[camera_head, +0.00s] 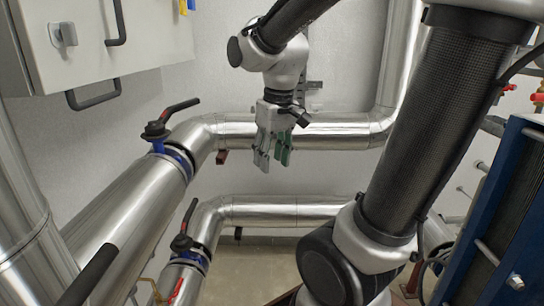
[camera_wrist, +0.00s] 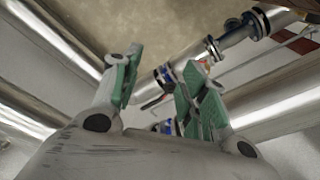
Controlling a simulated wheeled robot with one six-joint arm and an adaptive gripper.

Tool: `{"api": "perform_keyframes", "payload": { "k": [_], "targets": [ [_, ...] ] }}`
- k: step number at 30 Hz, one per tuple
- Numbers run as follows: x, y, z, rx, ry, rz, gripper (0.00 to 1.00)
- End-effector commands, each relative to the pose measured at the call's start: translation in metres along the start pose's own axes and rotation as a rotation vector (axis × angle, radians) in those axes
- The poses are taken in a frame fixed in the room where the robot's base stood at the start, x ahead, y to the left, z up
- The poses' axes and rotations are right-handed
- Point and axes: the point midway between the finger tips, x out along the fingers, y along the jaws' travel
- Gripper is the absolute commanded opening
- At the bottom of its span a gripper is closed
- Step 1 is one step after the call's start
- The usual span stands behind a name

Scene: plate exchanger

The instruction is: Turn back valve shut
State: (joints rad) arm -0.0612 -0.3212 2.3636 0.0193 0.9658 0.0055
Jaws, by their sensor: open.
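Two valves with black levers show in the head view. The upper valve (camera_head: 157,131) sits on a blue collar on the thick silver pipe at left, its lever with a red section pointing up and right. The lower valve (camera_head: 182,242) sits on a smaller pipe, its lever pointing steeply up. I cannot tell which is the back valve. My gripper (camera_head: 272,158) hangs fingers down before the upper pipe, to the right of both valves, apart from them. It is open and empty. In the wrist view, its green-padded fingers (camera_wrist: 160,85) are spread, with pipework and blue flanges (camera_wrist: 165,75) beyond them.
A pale cabinet (camera_head: 105,55) with dark handles hangs at upper left. Silver pipes (camera_head: 335,130) run along the back wall, another (camera_head: 285,210) lower down. A blue-framed plate unit (camera_head: 500,215) stands at right. Open air lies between my gripper and the upper valve.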

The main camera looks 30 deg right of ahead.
Motion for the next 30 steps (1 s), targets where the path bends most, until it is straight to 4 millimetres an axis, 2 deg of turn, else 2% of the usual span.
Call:
{"api": "perform_keyframes", "payload": {
  "k": [2, 3, 9, 10, 12, 14, 17, 20, 21, 23, 24, 27, 30],
  "targets": [
    [0.0, 0.0, 0.0, 0.0, 0.0, 0.0, 0.43],
    [0.0, 0.0, 0.0, 0.0, 0.0, 0.0, 0.4],
    [0.002, 0.001, 0.0, 0.004, -0.006, 0.001, 0.03],
    [0.004, 0.002, 0.0, 0.006, -0.015, 0.001, 0.0],
    [0.014, 0.004, 0.0, 0.013, -0.049, 0.002, 0.0],
    [0.021, 0.006, -0.009, 0.021, -0.074, 0.003, 0.0],
    [0.025, 0.008, -0.054, 0.053, -0.074, -0.015, 0.0],
    [0.026, 0.004, -0.126, 0.07, -0.031, -0.064, 0.0],
    [0.025, 0.003, -0.16, 0.061, -0.002, -0.09, 0.0],
    [0.023, -0.001, -0.213, 0.032, 0.053, -0.133, 0.0],
    [0.02, -0.004, -0.248, 0.001, 0.097, -0.16, 0.0],
    [0.005, -0.012, -0.331, -0.102, 0.227, -0.223, 0.0],
    [-0.023, -0.022, -0.393, -0.227, 0.368, -0.26, 0.0]
  ]
}}
